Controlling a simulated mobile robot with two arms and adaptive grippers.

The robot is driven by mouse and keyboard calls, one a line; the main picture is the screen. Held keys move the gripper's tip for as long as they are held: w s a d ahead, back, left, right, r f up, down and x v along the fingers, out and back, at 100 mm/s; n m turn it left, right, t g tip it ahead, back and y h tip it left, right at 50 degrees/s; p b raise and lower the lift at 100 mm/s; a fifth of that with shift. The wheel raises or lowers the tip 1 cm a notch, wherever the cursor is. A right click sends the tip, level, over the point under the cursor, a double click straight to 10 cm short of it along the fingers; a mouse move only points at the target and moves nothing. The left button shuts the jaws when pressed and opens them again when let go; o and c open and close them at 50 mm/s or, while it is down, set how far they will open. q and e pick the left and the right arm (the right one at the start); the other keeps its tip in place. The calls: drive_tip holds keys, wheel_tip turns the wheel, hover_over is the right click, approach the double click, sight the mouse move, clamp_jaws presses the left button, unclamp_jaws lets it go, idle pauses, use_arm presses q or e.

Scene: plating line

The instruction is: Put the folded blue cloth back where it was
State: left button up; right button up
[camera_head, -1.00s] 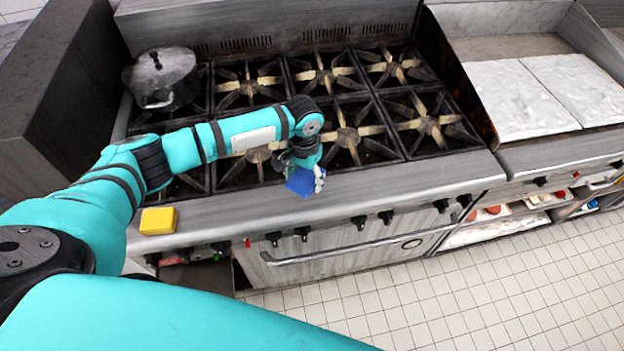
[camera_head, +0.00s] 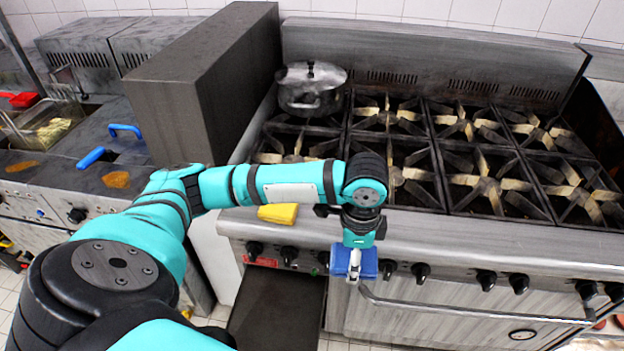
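The folded blue cloth (camera_head: 341,262) is in my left gripper (camera_head: 355,262), which points down in front of the stove's front edge. The fingers look shut on the cloth, which hangs level with the knobs and apart from the stove top. A yellow sponge-like block (camera_head: 278,213) lies on the stove's front ledge, to the left of the gripper. My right gripper is not in the view.
The stove (camera_head: 470,240) has several burner grates and a lidded steel pot (camera_head: 312,88) at its back left. A dark tall partition (camera_head: 215,75) separates it from the fryer (camera_head: 45,125) with blue handles. A dark panel (camera_head: 280,300) sticks out low below the knobs.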

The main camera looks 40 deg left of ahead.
use_arm(q)
drive_tip(key=shift+s+a+f, duration=0.15)
drive_tip(key=shift+s+a, duration=0.05)
drive_tip(key=shift+w+a+p, duration=0.4)
drive_tip(key=shift+w+a, duration=0.6)
drive_tip(key=shift+a, duration=0.15)
drive_tip(key=w+a, duration=0.3)
drive_tip(key=p, duration=0.2)
hover_over(337, 223)
drive_tip(key=shift+s+d+f, duration=0.25)
drive_tip(key=shift+f, duration=0.3)
drive_tip(key=shift+w+a+f, duration=0.1)
drive_tip(key=shift+w+a, duration=0.15)
drive_tip(key=shift+f, duration=0.15)
wheel_tip(337, 223, down, 2)
drive_tip(key=shift+f+p, duration=0.1)
drive_tip(key=shift+p, duration=0.6)
drive_tip(key=shift+a+f, duration=0.1)
drive_tip(key=shift+f, duration=0.55)
drive_tip(key=o, duration=1.1)
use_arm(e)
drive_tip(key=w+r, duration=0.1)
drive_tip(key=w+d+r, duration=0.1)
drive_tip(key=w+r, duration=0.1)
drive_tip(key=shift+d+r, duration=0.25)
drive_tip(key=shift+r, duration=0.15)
use_arm(q)
drive_tip(key=shift+o, duration=0.2)
